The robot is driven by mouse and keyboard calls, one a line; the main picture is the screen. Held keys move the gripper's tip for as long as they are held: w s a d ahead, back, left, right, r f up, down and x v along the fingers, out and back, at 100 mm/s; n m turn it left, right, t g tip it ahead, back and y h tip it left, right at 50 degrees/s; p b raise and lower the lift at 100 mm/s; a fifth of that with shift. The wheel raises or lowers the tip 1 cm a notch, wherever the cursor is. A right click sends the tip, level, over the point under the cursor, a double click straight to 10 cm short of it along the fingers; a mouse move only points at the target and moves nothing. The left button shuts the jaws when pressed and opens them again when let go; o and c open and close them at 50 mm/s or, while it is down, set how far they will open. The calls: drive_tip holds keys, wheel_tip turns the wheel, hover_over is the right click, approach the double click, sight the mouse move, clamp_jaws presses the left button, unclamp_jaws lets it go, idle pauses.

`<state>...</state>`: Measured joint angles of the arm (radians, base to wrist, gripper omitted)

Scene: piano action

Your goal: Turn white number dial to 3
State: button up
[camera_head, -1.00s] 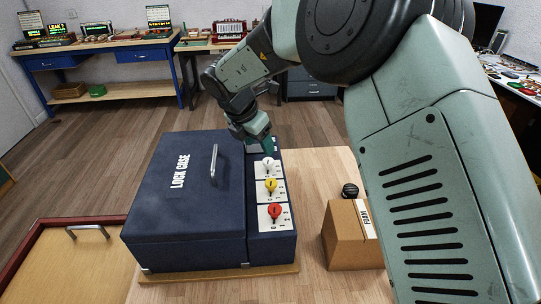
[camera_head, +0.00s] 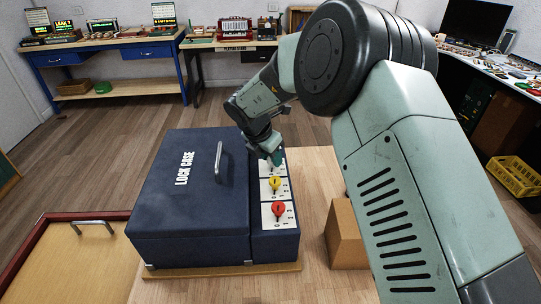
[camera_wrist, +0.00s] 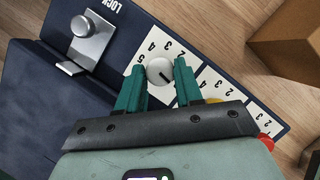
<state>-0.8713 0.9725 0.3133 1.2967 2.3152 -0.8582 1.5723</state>
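The white number dial (camera_wrist: 159,71) is a round knob with a dark line on its face, set on a white number plate (camera_wrist: 128,67). The line slants to the lower right in the wrist view; the numbers 2, 3, 4 and 5 show around the dial's far side. My gripper (camera_wrist: 159,69) points at the dial with its two teal fingers on either side of it. The fingers look apart, with small gaps to the knob. In the head view my gripper (camera_head: 274,157) is over the far end of the dial row and mostly hides the white dial.
The yellow dial (camera_head: 275,183) and red dial (camera_head: 278,209) sit nearer on the same strip of the blue lock case (camera_head: 185,205). The case has a metal handle (camera_head: 218,162) and a latch knob (camera_wrist: 80,27). A cardboard box (camera_head: 345,240) stands to the right.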

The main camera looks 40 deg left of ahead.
drive_tip(key=c, duration=0.5)
drive_tip(key=shift+n, duration=0.3)
drive_tip(key=n, duration=0.1)
drive_tip(key=n+y, duration=0.1)
drive_tip(key=n, duration=0.1)
drive_tip(key=n+y, duration=0.1)
drive_tip(key=n, duration=0.1)
drive_tip(key=shift+w+d, duration=0.1)
drive_tip(key=shift+d, duration=0.15)
drive_tip(key=n+g, duration=0.1)
drive_tip(key=n, duration=0.1)
drive_tip(key=n+g+y, duration=0.1)
drive_tip(key=n, duration=0.2)
drive_tip(key=shift+w+d+n+y, duration=0.15)
drive_tip(key=shift+n+y, duration=0.15)
drive_tip(key=n+g, duration=0.1)
drive_tip(key=n, duration=0.2)
drive_tip(key=n+g+y, duration=0.1)
drive_tip(key=n, duration=0.2)
drive_tip(key=shift+w, duration=0.2)
drive_tip(key=n+g, duration=0.1)
drive_tip(key=n, duration=0.2)
drive_tip(key=n+g, duration=0.1)
drive_tip(key=n, duration=0.2)
drive_tip(key=shift+w+g+h, duration=0.15)
drive_tip(key=shift+g+h, duration=0.15)
drive_tip(key=shift+n, duration=0.4)
